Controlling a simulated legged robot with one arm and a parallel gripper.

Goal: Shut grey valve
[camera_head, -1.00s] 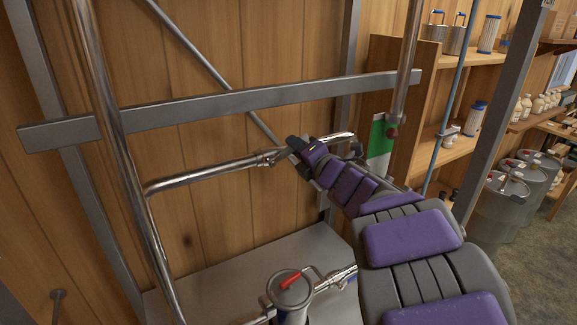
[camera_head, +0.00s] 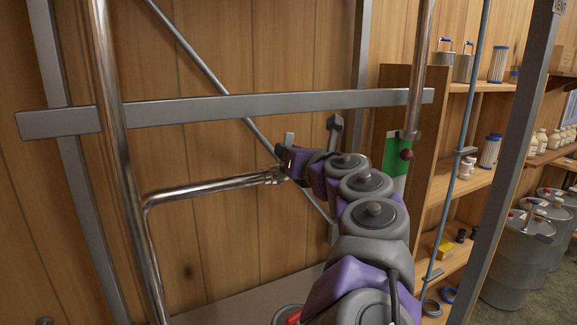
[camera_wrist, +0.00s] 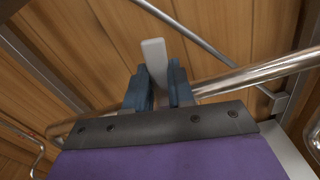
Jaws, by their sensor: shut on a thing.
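The grey valve's flat light-grey handle (camera_head: 289,139) stands up at the right end of a horizontal steel pipe (camera_head: 215,189). In the wrist view the handle (camera_wrist: 155,60) points up between my two dark blue fingers. My gripper (camera_wrist: 160,78) is shut on this handle, and its tip sticks out past the fingers. In the head view my gripper (camera_head: 287,160) is at the pipe end. The valve body is mostly hidden behind my gripper and arm.
A grey crossbar (camera_head: 260,104) runs above the pipe, and a vertical steel pipe (camera_head: 118,160) stands at left. A red handle (camera_head: 294,317) shows partly at the bottom. Wooden shelves (camera_head: 470,185) and metal drums (camera_head: 515,255) are at right.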

